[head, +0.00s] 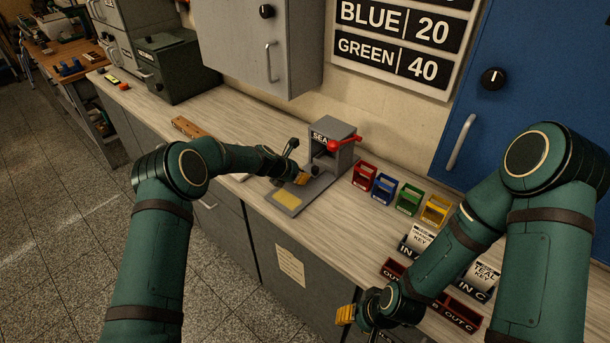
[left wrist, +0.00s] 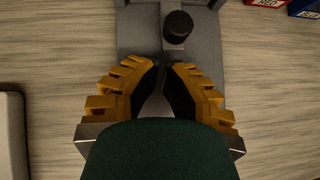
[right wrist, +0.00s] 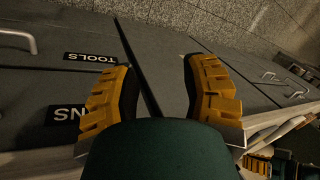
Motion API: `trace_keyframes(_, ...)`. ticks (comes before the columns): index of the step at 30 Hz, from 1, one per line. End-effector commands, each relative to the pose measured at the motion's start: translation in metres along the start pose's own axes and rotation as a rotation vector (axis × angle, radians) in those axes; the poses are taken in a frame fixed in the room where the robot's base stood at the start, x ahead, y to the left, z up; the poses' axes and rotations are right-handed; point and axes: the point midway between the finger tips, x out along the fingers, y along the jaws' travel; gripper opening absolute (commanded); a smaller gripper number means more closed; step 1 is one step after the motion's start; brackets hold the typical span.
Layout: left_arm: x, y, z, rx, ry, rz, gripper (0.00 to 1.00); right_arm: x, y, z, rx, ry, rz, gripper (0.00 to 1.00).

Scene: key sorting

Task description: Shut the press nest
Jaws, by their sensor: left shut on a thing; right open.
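The grey press (head: 334,146) stands on the counter, with a red-knobbed lever (head: 336,146) at its front. Its flat grey nest plate (head: 316,188) reaches out toward the counter's front edge and bears a yellow pad (head: 286,198). My left gripper (head: 302,178) is low over the plate, in front of the press opening. In the left wrist view, its fingers (left wrist: 162,75) are drawn together just short of a black knob (left wrist: 177,27); what lies between them is mostly hidden. My right gripper (head: 347,315) is open and empty (right wrist: 160,85), in front of the cabinets.
Red (head: 364,175), blue (head: 384,189), green (head: 409,199) and yellow (head: 435,209) bins stand right of the press. Labelled key holders (head: 417,241) and trays stand nearer my right arm. A wooden block (head: 189,127) lies on the left counter. A grey wall cabinet (head: 256,40) hangs above.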

Motion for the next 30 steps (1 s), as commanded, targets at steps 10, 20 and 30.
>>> trace_keyframes(10,-0.067,0.006,-0.005,0.003,0.000,-0.001,0.00,-0.008,-0.003,-0.003,0.002,0.007,0.001,0.45)
trace_keyframes(20,-0.104,0.004,-0.007,0.002,0.001,-0.004,0.00,-0.011,-0.004,-0.005,0.003,0.010,0.001,0.45)
trace_keyframes(30,-0.099,-0.022,-0.042,0.187,0.077,-0.022,0.00,-0.011,-0.004,-0.005,0.003,0.011,0.001,0.45)
